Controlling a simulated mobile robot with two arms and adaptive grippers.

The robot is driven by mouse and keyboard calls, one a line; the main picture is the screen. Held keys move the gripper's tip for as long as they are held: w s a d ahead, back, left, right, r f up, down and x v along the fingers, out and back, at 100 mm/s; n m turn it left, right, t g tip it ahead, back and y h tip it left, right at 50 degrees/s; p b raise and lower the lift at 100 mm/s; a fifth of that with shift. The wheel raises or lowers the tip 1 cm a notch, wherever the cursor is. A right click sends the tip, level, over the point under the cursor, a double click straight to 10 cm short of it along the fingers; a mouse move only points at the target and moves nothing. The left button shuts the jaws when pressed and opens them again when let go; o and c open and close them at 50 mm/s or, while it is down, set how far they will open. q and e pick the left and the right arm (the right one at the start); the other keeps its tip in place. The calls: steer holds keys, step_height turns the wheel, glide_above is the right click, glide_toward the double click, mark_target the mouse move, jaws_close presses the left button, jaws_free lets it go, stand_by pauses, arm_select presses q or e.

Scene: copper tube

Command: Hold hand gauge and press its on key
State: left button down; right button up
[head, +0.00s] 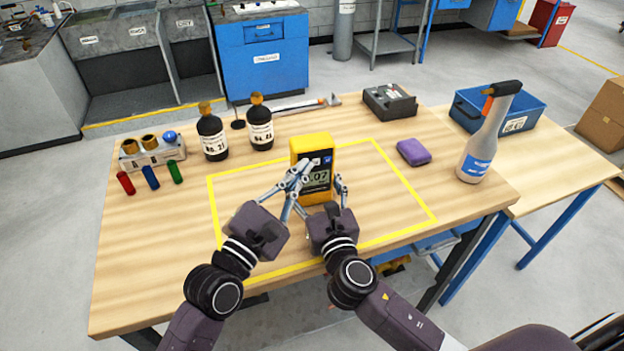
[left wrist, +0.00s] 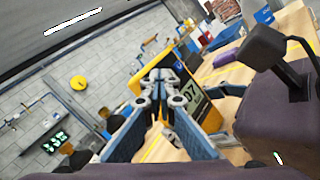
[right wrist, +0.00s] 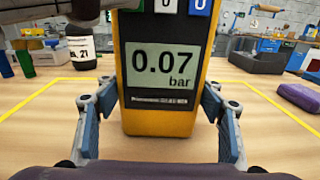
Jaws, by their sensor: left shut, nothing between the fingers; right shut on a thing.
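The yellow hand gauge (head: 312,148) stands upright inside the yellow outline on the table. Its lit screen reads 0.07 bar in the right wrist view (right wrist: 166,66), with a row of keys above it, partly cut off. My right gripper (head: 320,192) is shut around the lower sides of the gauge, one finger on each side. My left gripper (head: 303,170) is shut and empty, its fingertips in front of the upper left part of the gauge face. In the left wrist view the fingertips (left wrist: 165,75) hide part of the gauge; whether they touch a key I cannot tell.
Two dark bottles (head: 260,128) stand behind left, near a rack (head: 152,150) and small coloured cylinders (head: 151,178). A purple block (head: 414,152), a grey spray bottle (head: 484,140) and a dark box (head: 390,101) are to the right. The outlined area (head: 385,195) is otherwise clear.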

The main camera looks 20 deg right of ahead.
steer(key=shift+f, duration=0.2)
arm_select(q)
steer(key=shift+s, duration=0.4)
steer(key=shift+s+f, duration=0.1)
steer(key=shift+s, duration=0.05)
steer(key=s, duration=0.5)
steer(key=shift+s+a, duration=0.15)
steer(key=shift+s, duration=0.25)
steer(key=shift+w, duration=0.1)
arm_select(e)
steer(key=o, duration=1.7)
steer(key=shift+r, duration=0.1)
steer(key=shift+c, duration=0.2)
